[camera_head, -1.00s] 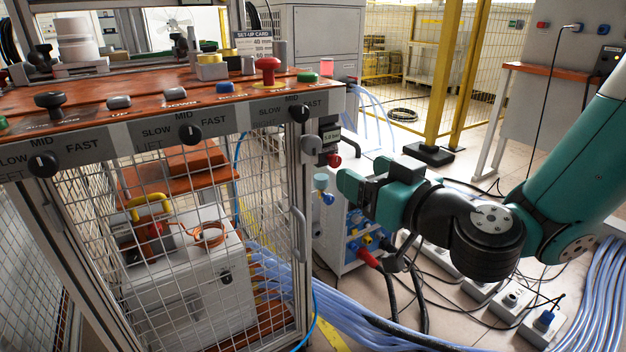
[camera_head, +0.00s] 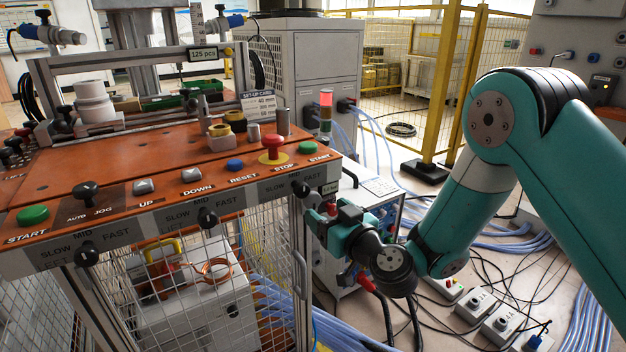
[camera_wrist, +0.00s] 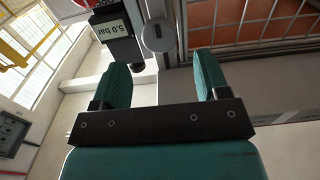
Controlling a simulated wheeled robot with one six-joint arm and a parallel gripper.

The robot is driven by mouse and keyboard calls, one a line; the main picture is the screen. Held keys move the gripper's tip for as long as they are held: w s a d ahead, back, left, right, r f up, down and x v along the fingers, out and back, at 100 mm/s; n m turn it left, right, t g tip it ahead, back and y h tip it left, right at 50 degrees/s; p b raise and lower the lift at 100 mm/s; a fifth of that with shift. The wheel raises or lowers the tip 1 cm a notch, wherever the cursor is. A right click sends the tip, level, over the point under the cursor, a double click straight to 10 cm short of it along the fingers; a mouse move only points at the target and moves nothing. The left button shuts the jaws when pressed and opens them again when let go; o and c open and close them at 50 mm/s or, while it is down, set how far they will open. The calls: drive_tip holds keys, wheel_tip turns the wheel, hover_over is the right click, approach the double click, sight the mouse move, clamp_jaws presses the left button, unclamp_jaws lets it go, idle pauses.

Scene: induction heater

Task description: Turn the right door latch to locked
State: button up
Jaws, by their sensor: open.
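The right door latch appears as a round grey knob (camera_wrist: 158,37) at the upper middle of the wrist view, beside the frame post. I cannot read its turn setting. In the head view it is small and close to my gripper, at the right front post of the cage. My gripper (camera_head: 326,213) is at that post, below the orange panel's right corner. In the wrist view its two teal fingers (camera_wrist: 160,75) are apart with nothing between them. The latch lies beyond the fingertips, roughly in line with the gap; contact does not show.
A pressure display (camera_wrist: 111,28) reading 5.0 bar sits just left of the latch. The door's vertical handle (camera_head: 299,272) is below. The orange control panel (camera_head: 130,178) carries buttons, a red stop knob (camera_head: 273,148) and speed knobs. Cables and hoses cover the floor at right.

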sight(314, 201)
drive_tip(key=p+x, duration=0.2)
drive_tip(key=p, duration=0.1)
drive_tip(key=p+x, duration=0.2)
drive_tip(key=shift+w+a+r+p, duration=0.25)
drive_tip(key=shift+w+a+p, duration=0.05)
drive_tip(key=shift+p, duration=0.1)
drive_tip(key=shift+w+a+f+p, duration=0.25)
drive_tip(key=shift+w+a+p, duration=0.15)
drive_tip(key=shift+w+p, duration=0.3)
drive_tip(key=c, duration=0.9)
